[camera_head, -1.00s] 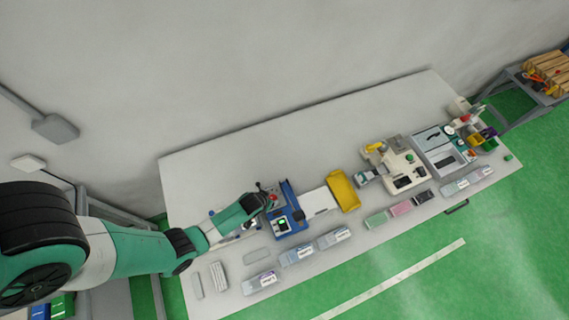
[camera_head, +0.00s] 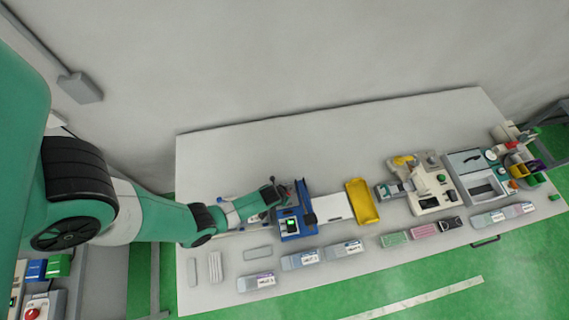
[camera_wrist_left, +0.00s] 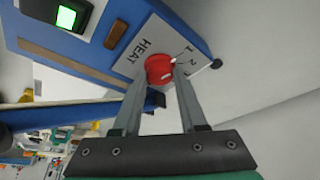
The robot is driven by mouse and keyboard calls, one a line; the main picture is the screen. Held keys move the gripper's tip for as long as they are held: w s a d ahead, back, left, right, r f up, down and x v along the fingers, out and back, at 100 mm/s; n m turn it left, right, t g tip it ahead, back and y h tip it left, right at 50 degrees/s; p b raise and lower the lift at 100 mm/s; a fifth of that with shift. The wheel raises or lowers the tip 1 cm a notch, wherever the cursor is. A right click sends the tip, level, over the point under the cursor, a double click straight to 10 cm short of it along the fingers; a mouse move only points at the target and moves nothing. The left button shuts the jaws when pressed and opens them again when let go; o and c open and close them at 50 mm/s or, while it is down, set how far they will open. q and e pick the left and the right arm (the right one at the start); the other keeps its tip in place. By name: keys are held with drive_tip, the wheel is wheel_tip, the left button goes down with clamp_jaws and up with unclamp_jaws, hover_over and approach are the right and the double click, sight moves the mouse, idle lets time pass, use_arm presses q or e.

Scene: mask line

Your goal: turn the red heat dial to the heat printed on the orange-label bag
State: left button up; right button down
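The red heat dial (camera_wrist_left: 159,68) sits on a white plate printed "HEAT" with the numbers 1 and 2 visible; other marks are hidden or unclear. The plate is on a blue machine (camera_wrist_left: 90,52), which also shows in the head view (camera_head: 303,193). My left gripper (camera_wrist_left: 163,72) has one finger on each side of the dial, and both fingertips look pressed against it. In the head view, my left gripper (camera_head: 282,190) is at the machine's back left. Pale bags (camera_head: 300,260) with labels lie along the table's front; I cannot make out an orange label.
A green-lit screen (camera_wrist_left: 66,17) is on the machine. A yellow tray (camera_head: 363,203) stands right of it, with a cream machine (camera_head: 430,185) and a grey unit (camera_head: 475,165) farther right. The back of the white table (camera_head: 240,160) is clear.

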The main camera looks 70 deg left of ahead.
use_arm(q)
clamp_jaws()
